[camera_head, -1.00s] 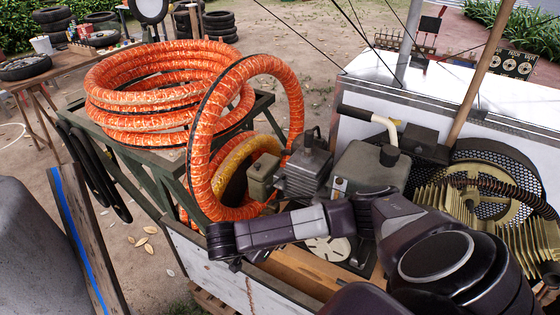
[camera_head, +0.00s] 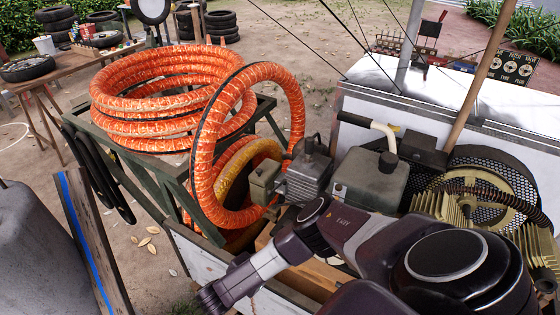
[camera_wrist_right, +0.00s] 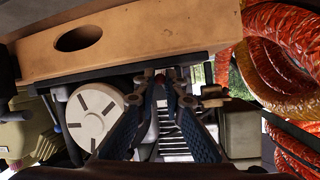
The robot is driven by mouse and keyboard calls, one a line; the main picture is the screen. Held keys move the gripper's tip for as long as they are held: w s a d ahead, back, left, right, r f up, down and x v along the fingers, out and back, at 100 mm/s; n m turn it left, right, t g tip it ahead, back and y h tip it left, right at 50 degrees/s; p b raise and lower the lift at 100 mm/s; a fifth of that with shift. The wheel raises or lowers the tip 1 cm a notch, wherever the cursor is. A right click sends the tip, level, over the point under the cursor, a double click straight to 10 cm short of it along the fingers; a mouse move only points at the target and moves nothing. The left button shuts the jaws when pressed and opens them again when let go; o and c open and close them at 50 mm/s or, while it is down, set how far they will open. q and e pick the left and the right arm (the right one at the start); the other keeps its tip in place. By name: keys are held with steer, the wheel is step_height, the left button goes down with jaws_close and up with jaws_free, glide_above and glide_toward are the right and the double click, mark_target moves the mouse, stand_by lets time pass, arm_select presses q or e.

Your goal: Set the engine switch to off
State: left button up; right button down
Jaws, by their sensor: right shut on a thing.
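The grey engine (camera_head: 303,178) sits in the cart between the orange hose and a grey-green tank (camera_head: 368,180). In the right wrist view my right gripper (camera_wrist_right: 163,84) points in at the engine, beside its round pale disc (camera_wrist_right: 95,112). Its two dark blue fingers meet at the tips around a small reddish piece (camera_wrist_right: 160,77), which looks like the engine switch. The fingers cover most of it, so I cannot read its position. In the head view my right arm crosses the cart's front edge, and its fingertips do not show. My left gripper is not in view.
A wooden board with an oval hole (camera_wrist_right: 130,38) lies close to my right fingers. Orange hose coils (camera_head: 165,110) stand left of the engine. A white panel (camera_head: 440,90) and a ribbed pump (camera_head: 455,210) lie behind and right.

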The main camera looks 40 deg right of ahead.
steer(key=shift+a+f, duration=0.1)
steer(key=c, duration=2)
jaws_free()
steer(key=v, duration=1.2)
steer(key=shift+a, duration=0.1)
